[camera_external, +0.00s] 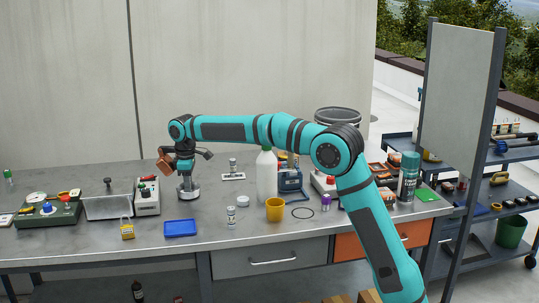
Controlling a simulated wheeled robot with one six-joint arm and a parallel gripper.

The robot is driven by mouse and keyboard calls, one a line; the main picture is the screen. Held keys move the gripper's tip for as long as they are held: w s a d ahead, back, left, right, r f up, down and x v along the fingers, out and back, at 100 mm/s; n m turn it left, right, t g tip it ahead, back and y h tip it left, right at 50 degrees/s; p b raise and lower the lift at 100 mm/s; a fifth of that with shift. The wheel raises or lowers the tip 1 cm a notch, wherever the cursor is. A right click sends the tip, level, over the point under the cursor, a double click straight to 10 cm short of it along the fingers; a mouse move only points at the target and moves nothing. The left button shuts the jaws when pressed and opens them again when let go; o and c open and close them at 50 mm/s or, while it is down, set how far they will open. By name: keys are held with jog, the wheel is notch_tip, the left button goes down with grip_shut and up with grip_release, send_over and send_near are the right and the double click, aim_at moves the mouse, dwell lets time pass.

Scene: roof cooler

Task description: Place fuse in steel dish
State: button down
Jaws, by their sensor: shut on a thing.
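My gripper (187,183) points down over the left-middle of the grey workbench. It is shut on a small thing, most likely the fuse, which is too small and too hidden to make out. A round grey metal piece (188,194) lies right below my gripper and looks like the steel dish. The gripper tips overlap it in the picture, so I cannot tell whether they touch it or stay above it.
Left of my gripper stand a white box with a red knob (147,196) and a grey metal tray (108,208). In front lie a blue tray (180,228) and a yellow padlock (127,230). A white bottle (266,178) and yellow cup (275,209) stand to the right.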

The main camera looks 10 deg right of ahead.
jog(key=c, duration=1.2)
grip_release()
jog(key=shift+f, duration=0.1)
notch_tip(320, 180, up, 12)
jog(key=shift+r, duration=0.15)
